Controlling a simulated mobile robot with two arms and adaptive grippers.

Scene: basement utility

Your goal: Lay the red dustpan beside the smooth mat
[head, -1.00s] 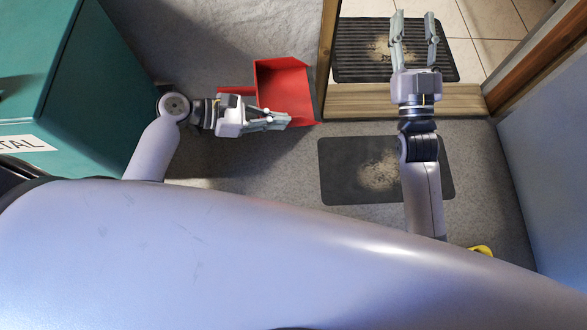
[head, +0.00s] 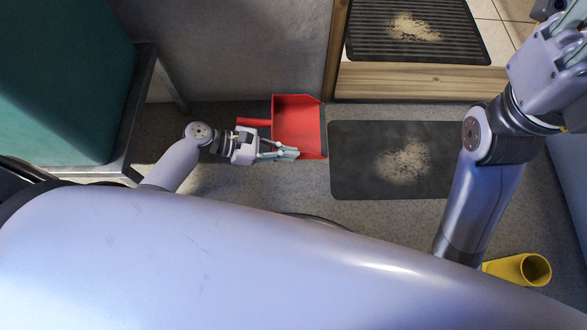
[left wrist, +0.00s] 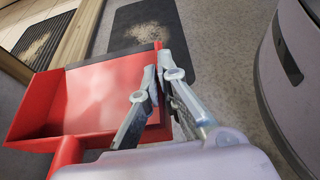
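The red dustpan (head: 297,122) is just left of the smooth mat (head: 350,182), almost meeting its left edge in the head view. I cannot tell whether the pan rests on the floor or hangs just above it. My left gripper (head: 290,153) is shut on the pan's near edge. In the left wrist view, the fingers (left wrist: 152,82) pinch the rim of the dustpan (left wrist: 105,95), and the smooth mat (left wrist: 125,28) lies beyond it. My right gripper (head: 572,45) is at the upper right, partly cut off, away from the pan; its opening is unclear.
A ribbed mat (head: 465,35) with a sandy patch lies past the wooden sill (head: 420,82). A teal cabinet (head: 60,85) stands on a dark stand at left. A yellow cup-like object (head: 515,270) lies at lower right. Grey floor shows below the pan.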

